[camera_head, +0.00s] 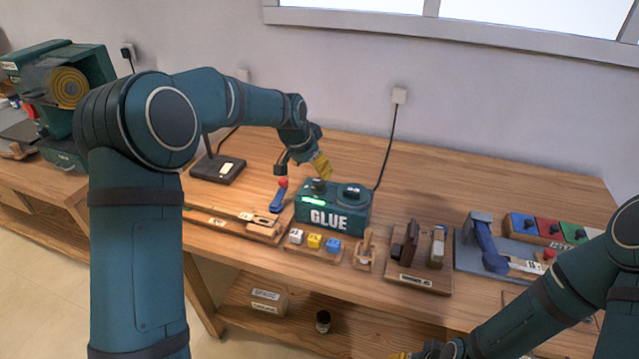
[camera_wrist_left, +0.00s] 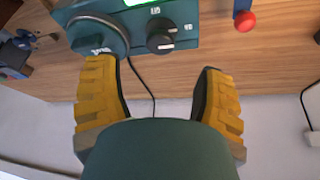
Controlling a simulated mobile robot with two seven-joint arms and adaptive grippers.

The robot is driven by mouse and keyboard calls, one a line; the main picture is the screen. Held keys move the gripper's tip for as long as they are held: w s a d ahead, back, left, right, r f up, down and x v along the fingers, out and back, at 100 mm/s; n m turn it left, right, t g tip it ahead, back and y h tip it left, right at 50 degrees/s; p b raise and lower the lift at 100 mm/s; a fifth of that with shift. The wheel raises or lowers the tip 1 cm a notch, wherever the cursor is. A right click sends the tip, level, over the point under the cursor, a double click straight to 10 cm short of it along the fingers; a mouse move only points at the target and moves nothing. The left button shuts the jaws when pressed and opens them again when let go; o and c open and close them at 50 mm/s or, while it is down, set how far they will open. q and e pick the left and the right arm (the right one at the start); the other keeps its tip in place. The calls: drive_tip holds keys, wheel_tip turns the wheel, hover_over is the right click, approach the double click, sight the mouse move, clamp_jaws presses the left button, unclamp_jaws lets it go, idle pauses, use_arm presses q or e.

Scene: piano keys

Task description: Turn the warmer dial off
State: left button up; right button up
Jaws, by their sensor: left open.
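The green glue warmer (camera_head: 333,212) stands on the bench with "GLUE" on its front and a lit green strip. Its black dial (camera_wrist_left: 161,37) has a white mark and shows near the top of the left wrist view; in the head view the dial (camera_head: 319,185) is on the warmer's left part. My left gripper (camera_head: 321,166) is just above and behind the dial. In the left wrist view its yellow fingers (camera_wrist_left: 155,68) are open and empty, apart from the dial. My right gripper (camera_head: 402,355) is barely visible at the bottom edge, so its jaws cannot be judged.
A round lid (camera_wrist_left: 97,35) sits beside the dial on the warmer. A blue-handled tool with a red ball (camera_head: 279,194) lies to the left. Lettered blocks (camera_head: 314,241) and a wooden stand (camera_head: 415,258) are in front. Open bench (camera_head: 440,180) lies behind and right.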

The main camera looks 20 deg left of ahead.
sight(319, 181)
use_arm(q)
drive_tip(key=b+x, duration=0.1)
drive_tip(key=x, duration=0.6)
drive_tip(key=shift+r, duration=0.1)
clamp_jaws()
